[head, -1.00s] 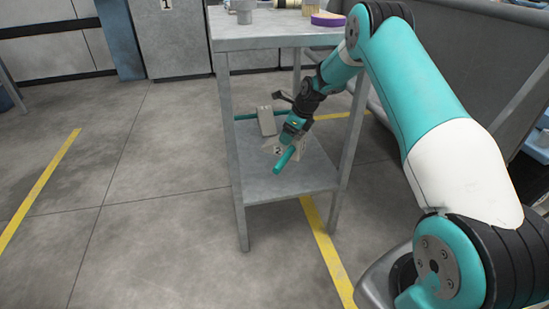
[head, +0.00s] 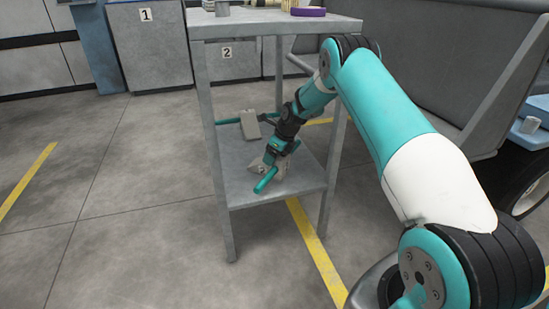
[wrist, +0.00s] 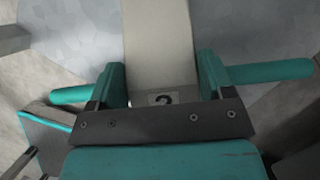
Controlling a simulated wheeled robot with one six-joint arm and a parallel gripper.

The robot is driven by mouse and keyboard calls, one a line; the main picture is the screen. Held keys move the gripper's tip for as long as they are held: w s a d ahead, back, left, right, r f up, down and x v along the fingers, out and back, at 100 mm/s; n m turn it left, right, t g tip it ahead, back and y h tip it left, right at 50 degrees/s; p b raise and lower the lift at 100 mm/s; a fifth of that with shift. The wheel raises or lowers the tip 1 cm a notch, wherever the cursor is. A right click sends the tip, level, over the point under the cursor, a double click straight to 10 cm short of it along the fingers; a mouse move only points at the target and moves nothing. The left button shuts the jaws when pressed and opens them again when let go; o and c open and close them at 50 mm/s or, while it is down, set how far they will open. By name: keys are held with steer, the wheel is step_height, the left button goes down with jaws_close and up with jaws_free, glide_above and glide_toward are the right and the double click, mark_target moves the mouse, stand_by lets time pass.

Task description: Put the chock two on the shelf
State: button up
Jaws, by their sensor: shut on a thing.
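Chock two (head: 283,168) is a beige-grey wedge with a "2" label and a teal bar (head: 265,180) sticking out at its side. My gripper (head: 275,158) is shut on it, over the grey lower shelf (head: 245,188) of a metal table. I cannot tell whether the chock touches the shelf. In the wrist view, chock two (wrist: 160,45) sits between the two teal fingers of my gripper (wrist: 160,85), with teal bars out to both sides. Its underside is hidden.
A similar chock (head: 250,125) with a teal bar stands further back on the lower shelf. The table's legs (head: 221,160) and top (head: 260,27) frame the space around my arm. Cabinets stand behind; open floor lies to the left.

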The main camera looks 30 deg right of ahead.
steer(key=shift+r, duration=0.1)
steer(key=o, duration=1.3)
steer(key=p+v, duration=0.5)
steer(key=v, duration=0.7)
steer(key=shift+s, duration=0.1)
